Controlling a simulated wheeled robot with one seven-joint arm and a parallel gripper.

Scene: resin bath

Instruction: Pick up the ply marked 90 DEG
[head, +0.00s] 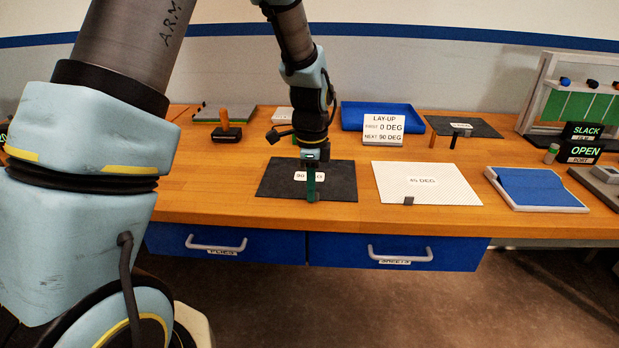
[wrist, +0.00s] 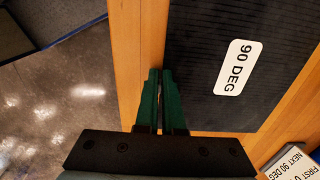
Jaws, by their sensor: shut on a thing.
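The dark ply marked 90 DEG (head: 268,185) lies flat on the wooden bench. Its white label and ribbed black surface also show in the wrist view (wrist: 205,60). My gripper (head: 311,194) points down over the ply's front edge. In the wrist view its green fingers (wrist: 158,78) are close together at that edge, shut on the ply's edge or a small tab there. The fingers hide the gripped part. The ply shows no clear lift off the bench.
A white ply marked 45 DEG (head: 440,192) with a grey tab lies to the right. A lay-up sign (head: 384,137) and a blue tray (head: 402,108) stand behind. A blue-topped board (head: 535,209) is further right. Blue drawers (head: 230,260) are below the bench's front edge.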

